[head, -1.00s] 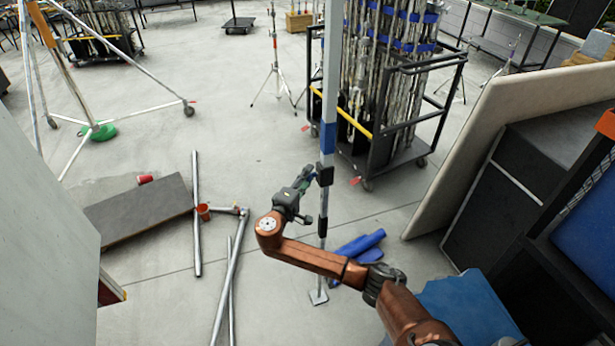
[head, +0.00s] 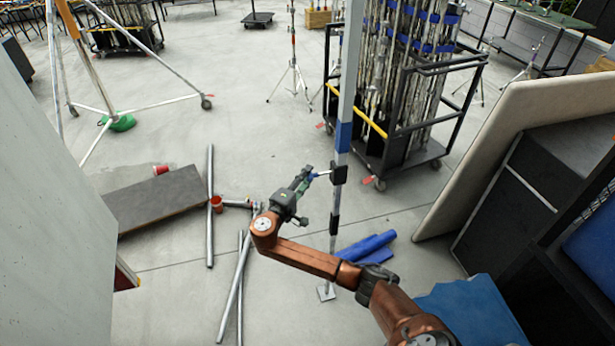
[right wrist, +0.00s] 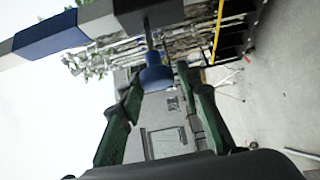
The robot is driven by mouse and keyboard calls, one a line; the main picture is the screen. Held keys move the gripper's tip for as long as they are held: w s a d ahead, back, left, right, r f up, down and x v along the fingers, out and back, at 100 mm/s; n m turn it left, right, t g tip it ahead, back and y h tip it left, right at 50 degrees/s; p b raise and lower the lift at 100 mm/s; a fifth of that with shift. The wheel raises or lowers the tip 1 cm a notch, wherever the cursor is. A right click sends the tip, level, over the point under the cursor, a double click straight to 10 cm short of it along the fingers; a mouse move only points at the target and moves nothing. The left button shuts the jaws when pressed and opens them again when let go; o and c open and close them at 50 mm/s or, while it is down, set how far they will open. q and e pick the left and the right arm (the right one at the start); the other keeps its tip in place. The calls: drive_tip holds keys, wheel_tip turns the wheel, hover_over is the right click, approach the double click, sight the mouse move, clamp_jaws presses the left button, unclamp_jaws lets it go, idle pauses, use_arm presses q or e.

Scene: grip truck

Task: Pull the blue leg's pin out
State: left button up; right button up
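The blue leg is a silver upright post (head: 351,75) with a blue band (head: 343,137) and black collars. My right gripper (head: 308,176) is left of the upper black collar (head: 339,174), at its height. In the right wrist view, the pin's blue knob (right wrist: 157,75) sits between the two green fingertips (right wrist: 160,78), which close on its sides. The pin's thin shaft (right wrist: 150,40) shows between knob and collar; in the head view a bright length of it (head: 323,173) spans the gap. I cannot tell whether its tip is still inside the collar. My left gripper is not in view.
A black cart (head: 410,150) of poles stands behind the leg. Blue rolls (head: 366,247) lie at its foot. Pale panels (head: 520,140) lean on the right.

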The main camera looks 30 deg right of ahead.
drive_tip(key=shift+o, duration=1.3)
drive_tip(key=shift+d, duration=0.25)
drive_tip(key=v, duration=1.2)
